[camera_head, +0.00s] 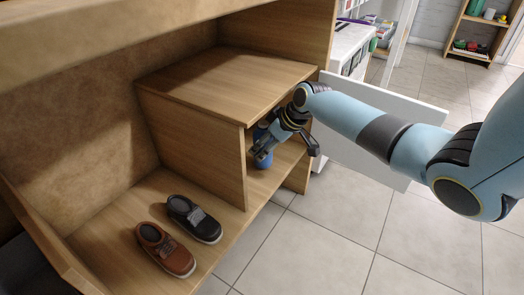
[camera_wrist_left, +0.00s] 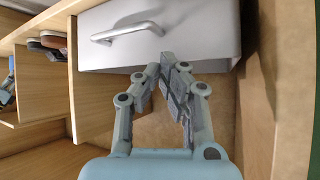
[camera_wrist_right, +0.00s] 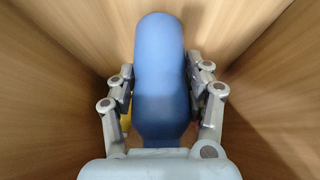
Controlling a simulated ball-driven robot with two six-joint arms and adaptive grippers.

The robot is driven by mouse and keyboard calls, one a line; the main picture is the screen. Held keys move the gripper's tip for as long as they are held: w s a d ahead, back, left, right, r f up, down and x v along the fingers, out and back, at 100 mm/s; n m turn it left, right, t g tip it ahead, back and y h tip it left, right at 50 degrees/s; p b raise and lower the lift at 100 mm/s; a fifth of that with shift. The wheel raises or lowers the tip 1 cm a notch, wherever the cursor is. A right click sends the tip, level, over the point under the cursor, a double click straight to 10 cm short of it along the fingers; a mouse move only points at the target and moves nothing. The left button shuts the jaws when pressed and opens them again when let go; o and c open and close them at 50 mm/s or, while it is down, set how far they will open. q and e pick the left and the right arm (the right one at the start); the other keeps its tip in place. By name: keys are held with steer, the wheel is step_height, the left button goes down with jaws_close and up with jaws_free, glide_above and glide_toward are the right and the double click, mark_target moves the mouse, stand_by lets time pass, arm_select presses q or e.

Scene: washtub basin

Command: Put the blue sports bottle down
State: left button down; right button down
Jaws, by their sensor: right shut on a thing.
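The blue sports bottle (camera_head: 263,160) is inside the open cubby of the wooden bench, partly hidden by my right gripper (camera_head: 266,144). In the right wrist view the bottle (camera_wrist_right: 160,65) fills the middle, between the two fingers of my right gripper (camera_wrist_right: 162,90), which is shut on it. Whether the bottle's base touches the shelf is hidden. My left gripper (camera_wrist_left: 160,68) shows only in its own wrist view. Its fingertips come together with nothing between them, in front of a white drawer front.
Wooden walls enclose the right gripper closely. A brown shoe (camera_head: 166,250) and a black shoe (camera_head: 194,219) stand on the lower bench board. A small yellow thing (camera_wrist_right: 126,122) shows behind the bottle. A white drawer with a metal handle (camera_wrist_left: 127,32) is near the left gripper.

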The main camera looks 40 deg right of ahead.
steer(key=shift+w+a+f+b, duration=0.15)
steer(key=shift+w+f+b, duration=0.2)
steer(key=shift+f, duration=0.2)
arm_select(q)
steer(key=shift+s+d+f+t, duration=0.15)
steer(key=shift+s+f+t, duration=0.05)
steer(key=shift+s+t, duration=0.45)
arm_select(e)
steer(key=shift+w, duration=0.1)
arm_select(q)
steer(key=shift+w, duration=0.1)
arm_select(e)
steer(key=c, duration=0.5)
jaws_free()
steer(key=shift+c, duration=0.2)
arm_select(q)
steer(key=shift+w+r, duration=0.2)
steer(key=shift+w, duration=0.05)
